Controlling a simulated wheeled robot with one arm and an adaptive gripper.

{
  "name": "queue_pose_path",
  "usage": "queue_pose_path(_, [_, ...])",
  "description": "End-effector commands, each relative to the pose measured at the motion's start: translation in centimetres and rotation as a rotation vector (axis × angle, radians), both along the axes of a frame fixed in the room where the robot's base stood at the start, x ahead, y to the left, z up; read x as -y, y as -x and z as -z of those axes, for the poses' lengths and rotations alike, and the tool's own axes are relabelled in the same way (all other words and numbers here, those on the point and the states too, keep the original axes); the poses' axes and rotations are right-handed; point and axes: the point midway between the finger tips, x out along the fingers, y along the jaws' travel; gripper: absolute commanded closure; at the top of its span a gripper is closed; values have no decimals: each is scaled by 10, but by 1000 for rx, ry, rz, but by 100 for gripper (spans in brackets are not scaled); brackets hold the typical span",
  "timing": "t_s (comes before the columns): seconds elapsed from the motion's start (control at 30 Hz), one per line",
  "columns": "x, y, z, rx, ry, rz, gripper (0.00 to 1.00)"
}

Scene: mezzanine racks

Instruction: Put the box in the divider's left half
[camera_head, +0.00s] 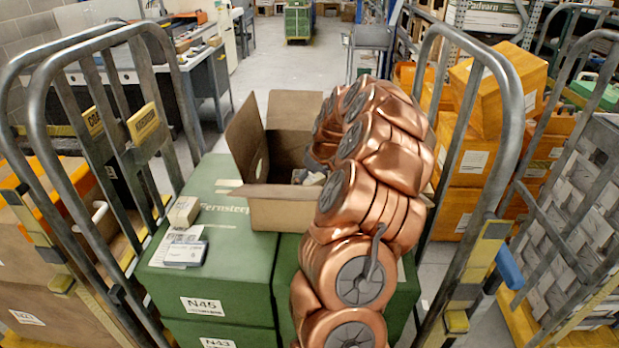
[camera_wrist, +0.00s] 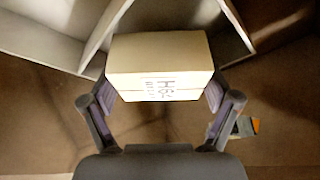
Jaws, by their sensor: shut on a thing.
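My gripper (camera_wrist: 158,95) is shut on a cream box (camera_wrist: 160,55) with dark printing on its near face, one finger on each side. Pale divider panels (camera_wrist: 52,38) show in the wrist view beyond the box, at upper left and upper right (camera_wrist: 236,28), with a grey space between them. The box overlaps the panels in the picture; I cannot tell whether it touches them. In the head view my copper arm reaches to an open cardboard carton (camera_head: 285,212) and hides most of the gripper, the held box and the divider.
The carton stands on green crates (camera_head: 205,260) inside a metal-railed cart (camera_head: 160,60). A small beige box (camera_head: 184,211) and some cards (camera_head: 185,253) lie on the left crate. A small grey and orange item (camera_wrist: 240,127) lies at right in the wrist view. Orange cartons (camera_head: 480,150) are stacked at right.

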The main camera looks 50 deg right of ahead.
Motion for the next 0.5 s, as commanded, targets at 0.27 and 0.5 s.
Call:
queue_pose_path(0.27, [0, 0, 2, 1, 1, 0, 54])
queue_pose_path(0.5, [0, 0, 8, 0, 1, -1, 54])
